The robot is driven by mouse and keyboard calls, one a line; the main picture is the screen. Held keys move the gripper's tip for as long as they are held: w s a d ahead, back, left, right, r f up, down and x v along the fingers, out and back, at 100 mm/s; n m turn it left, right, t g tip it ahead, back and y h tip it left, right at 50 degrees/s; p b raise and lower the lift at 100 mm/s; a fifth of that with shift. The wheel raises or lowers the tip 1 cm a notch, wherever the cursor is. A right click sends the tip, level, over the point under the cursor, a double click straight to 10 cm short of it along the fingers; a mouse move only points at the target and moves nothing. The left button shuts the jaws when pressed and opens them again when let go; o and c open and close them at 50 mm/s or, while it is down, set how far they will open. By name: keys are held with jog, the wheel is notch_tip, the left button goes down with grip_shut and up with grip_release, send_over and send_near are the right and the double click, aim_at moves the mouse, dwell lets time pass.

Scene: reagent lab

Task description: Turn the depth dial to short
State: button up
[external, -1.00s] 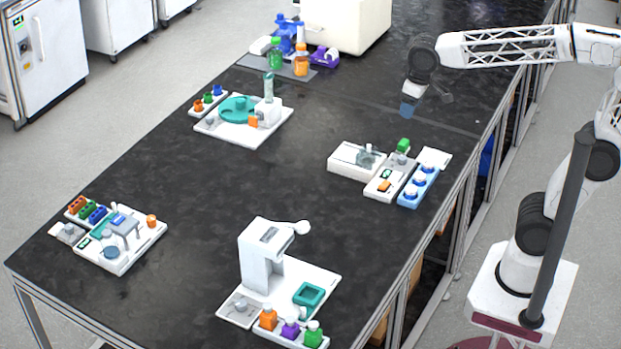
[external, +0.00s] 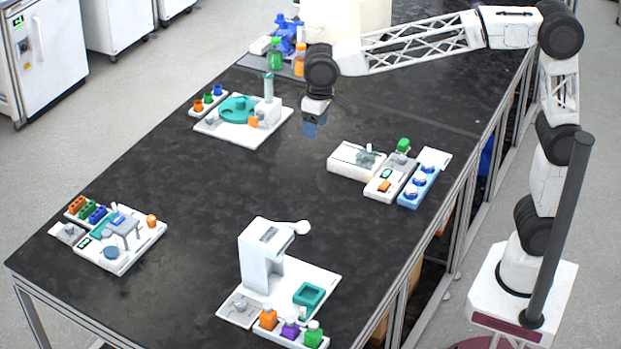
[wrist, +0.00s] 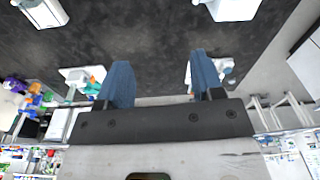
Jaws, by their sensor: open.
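No dial can be read as the depth dial; the markings are too small to read. Small grey round knobs show in the external view on the front-left station (external: 68,231), on the front station (external: 241,306), and on the right station (external: 402,158). My gripper (external: 314,130) has blue fingers and hangs above the dark bench, between the turntable station and the right station. In the wrist view the fingers of my gripper (wrist: 162,65) are spread apart with nothing between them. Which way any knob points cannot be seen.
The turntable station (external: 222,129) stands left of my gripper. A blue tray (external: 408,200) lies at the right edge. A tall white device (external: 258,262) stands at the front. Bottles (external: 276,58) and a large white box stand at the back. The bench middle (external: 230,190) is clear.

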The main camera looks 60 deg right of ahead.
jog(key=w+a+f, duration=0.2)
jog(key=a, duration=0.6)
jog(key=w+a+f, duration=0.1)
jog(key=w+a, duration=0.2)
jog(key=a, duration=0.6)
jog(key=g, duration=0.1)
send_over(241, 303)
jog(key=shift+n, duration=0.4)
notch_tip(241, 303, down, 30)
jog(key=shift+f, duration=0.1)
jog(key=shift+f, duration=3.85)
jog(key=shift+c, duration=0.2)
jog(key=c, duration=0.9)
